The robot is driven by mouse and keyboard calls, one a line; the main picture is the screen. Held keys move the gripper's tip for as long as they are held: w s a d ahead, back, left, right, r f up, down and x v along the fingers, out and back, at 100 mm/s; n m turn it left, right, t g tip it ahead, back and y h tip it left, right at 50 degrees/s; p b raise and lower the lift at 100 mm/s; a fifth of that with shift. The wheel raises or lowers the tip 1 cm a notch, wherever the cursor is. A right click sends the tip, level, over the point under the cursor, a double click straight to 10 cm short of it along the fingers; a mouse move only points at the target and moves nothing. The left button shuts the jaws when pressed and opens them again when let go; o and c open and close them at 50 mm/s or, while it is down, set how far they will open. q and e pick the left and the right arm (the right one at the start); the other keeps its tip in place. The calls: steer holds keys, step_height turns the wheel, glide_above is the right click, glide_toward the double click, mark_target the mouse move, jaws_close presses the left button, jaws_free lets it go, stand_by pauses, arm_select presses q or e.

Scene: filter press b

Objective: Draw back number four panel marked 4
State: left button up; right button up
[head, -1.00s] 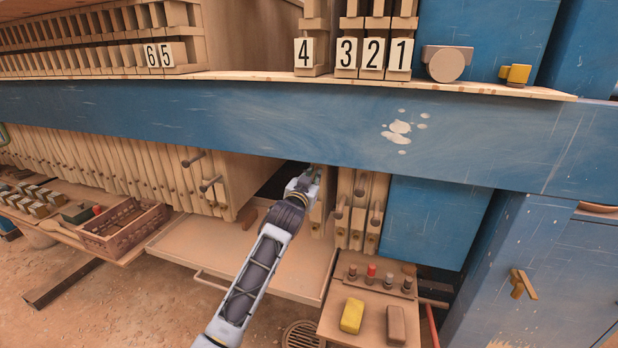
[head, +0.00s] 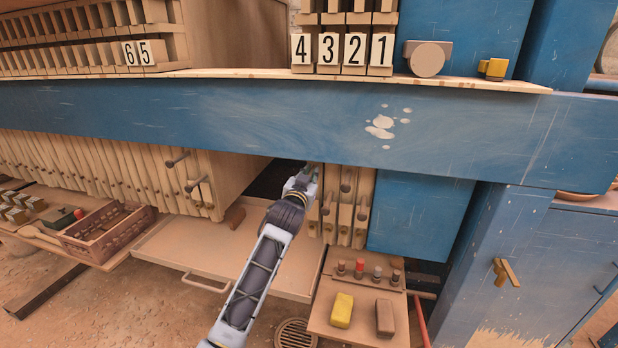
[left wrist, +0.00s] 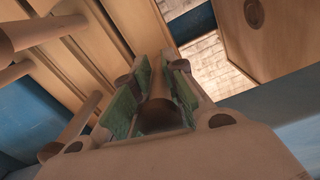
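The panel marked 4 (head: 302,50) now stands directly against the panel marked 3 (head: 328,51), with the 2 and 1 panels to its right. Below the blue beam, my left gripper (head: 305,180) is at panel 4's handle. In the left wrist view, the round brown handle (left wrist: 158,108) lies between the green pads of my left gripper (left wrist: 155,95), which appear closed on its two sides. The lower body of panel 4 is mostly hidden behind the gripper. My right gripper is in neither view.
The blue beam (head: 220,115) crosses above the arm. A gap opens left of panel 4, before the panel stack marked 6 and 5 (head: 137,53). A tan drip tray (head: 215,255) lies below. A small stand (head: 362,310) with yellow and brown blocks is at lower right.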

arm_select(q)
steer(key=shift+o, duration=0.4)
steer(key=shift+s+d+r, duration=0.1)
steer(key=shift+d, duration=0.05)
steer(key=shift+a+v, duration=0.25)
steer(key=shift+v, duration=0.8)
steer(key=v, duration=0.9)
steer(key=shift+s, duration=0.35)
